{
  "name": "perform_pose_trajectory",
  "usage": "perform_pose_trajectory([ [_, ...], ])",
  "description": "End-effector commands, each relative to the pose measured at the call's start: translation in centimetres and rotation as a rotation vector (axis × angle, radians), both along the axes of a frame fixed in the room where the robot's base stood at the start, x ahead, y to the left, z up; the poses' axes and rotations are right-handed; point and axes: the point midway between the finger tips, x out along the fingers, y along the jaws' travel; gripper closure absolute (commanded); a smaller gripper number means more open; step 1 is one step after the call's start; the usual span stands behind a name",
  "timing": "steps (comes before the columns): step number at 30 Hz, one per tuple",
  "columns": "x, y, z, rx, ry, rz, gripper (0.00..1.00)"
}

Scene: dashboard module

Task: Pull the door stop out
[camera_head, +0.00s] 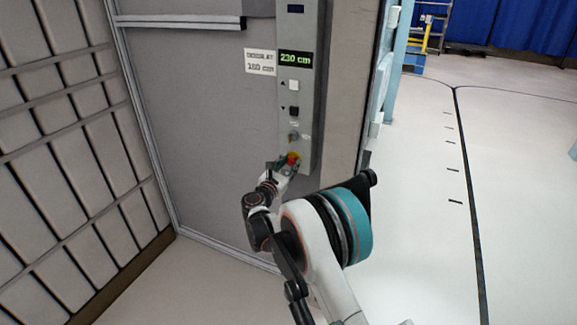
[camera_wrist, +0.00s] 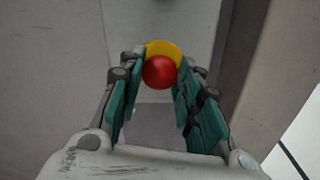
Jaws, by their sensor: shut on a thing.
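The door stop shows as a red round knob (camera_wrist: 160,72) on a yellow base (camera_wrist: 166,48) in the wrist view. It sits low on a grey vertical control panel (camera_head: 298,60), where the red knob (camera_head: 292,158) also shows in the head view. My gripper (camera_wrist: 157,82) has its teal-padded fingers on both sides of the red knob and is shut on it. In the head view my gripper (camera_head: 285,165) is at the panel's lower end. The fingers partly hide the sides of the knob and base.
The panel carries a green "230 cm" display (camera_head: 295,59), a white button (camera_head: 294,85), a black button (camera_head: 294,111) and a key switch (camera_head: 294,136). A ribbed wall (camera_head: 70,130) stands at left. Open floor (camera_head: 430,190) lies at right.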

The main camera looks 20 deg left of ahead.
Motion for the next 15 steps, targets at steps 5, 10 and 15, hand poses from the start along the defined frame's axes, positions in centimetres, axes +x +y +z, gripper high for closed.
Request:
perform_pose_trajectory([
  [5,-0.9,0.1,-0.2,0.000,0.000,0.000,1.00],
  [10,-1.1,0.1,-0.1,0.001,0.000,-0.002,1.00],
  [15,-1.2,0.1,-0.1,0.001,0.001,-0.002,0.52],
])
